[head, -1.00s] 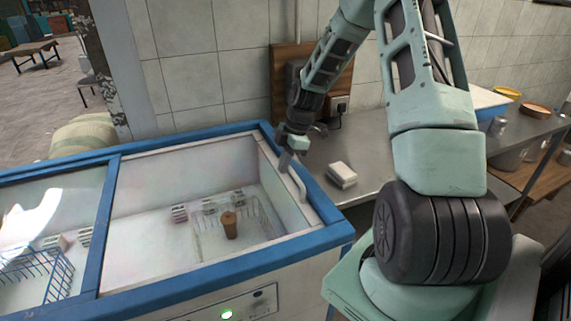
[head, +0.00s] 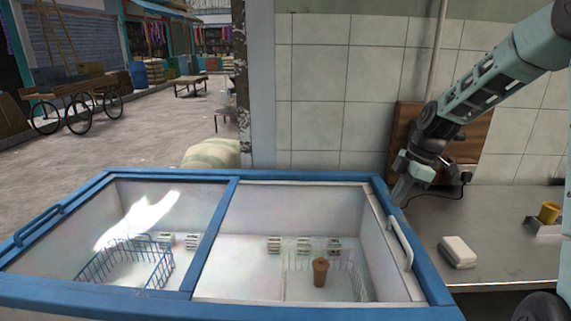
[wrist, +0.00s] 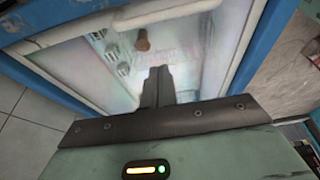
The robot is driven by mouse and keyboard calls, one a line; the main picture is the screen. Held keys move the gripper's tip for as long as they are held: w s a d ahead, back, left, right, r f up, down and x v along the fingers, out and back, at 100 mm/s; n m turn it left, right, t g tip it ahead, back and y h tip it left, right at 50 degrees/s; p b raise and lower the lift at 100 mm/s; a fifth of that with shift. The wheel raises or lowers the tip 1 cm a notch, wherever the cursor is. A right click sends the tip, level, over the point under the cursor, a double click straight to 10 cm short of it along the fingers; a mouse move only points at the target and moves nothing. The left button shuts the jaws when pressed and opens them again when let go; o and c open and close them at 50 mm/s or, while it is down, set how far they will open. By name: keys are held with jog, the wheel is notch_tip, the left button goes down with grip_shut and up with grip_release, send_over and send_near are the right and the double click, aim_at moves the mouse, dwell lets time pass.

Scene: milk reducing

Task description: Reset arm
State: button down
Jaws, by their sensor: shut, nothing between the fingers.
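My gripper (head: 402,188) is shut and empty. In the head view it points down over the back right corner of the blue-rimmed chest freezer (head: 222,225). In the wrist view my gripper's fingers (wrist: 157,86) are together, and the freezer's inside lies beyond them. A brown cup-like item (head: 320,271) stands inside the right half of the freezer. It also shows beyond the fingertips in the wrist view (wrist: 142,41), apart from them.
The freezer's lid handle (head: 401,243) is close below my gripper. A white box (head: 458,252) lies on the steel counter (head: 490,215) at right. A wire basket (head: 128,262) sits in the freezer's left half. Behind my arm is a tiled wall (head: 340,85).

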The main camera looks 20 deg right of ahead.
jog(key=s+a+r+m+g+h, duration=0.1)
jog(key=s+a, duration=0.2)
jog(key=a, duration=0.8)
jog(key=s+a+r+m+g, duration=0.1)
jog(key=s+a, duration=0.2)
jog(key=a, duration=0.9)
jog(key=s+a+m+h, duration=0.1)
jog(key=s+a+m, duration=0.1)
jog(key=s+a, duration=0.4)
jog(key=s+a+r+m, duration=0.1)
jog(key=s+a, duration=0.4)
jog(key=s, duration=0.9)
jog(key=shift+s+a+m+t+h, duration=0.15)
jog(key=shift+a+m+t+h, duration=0.15)
jog(key=shift+a+m+h, duration=0.15)
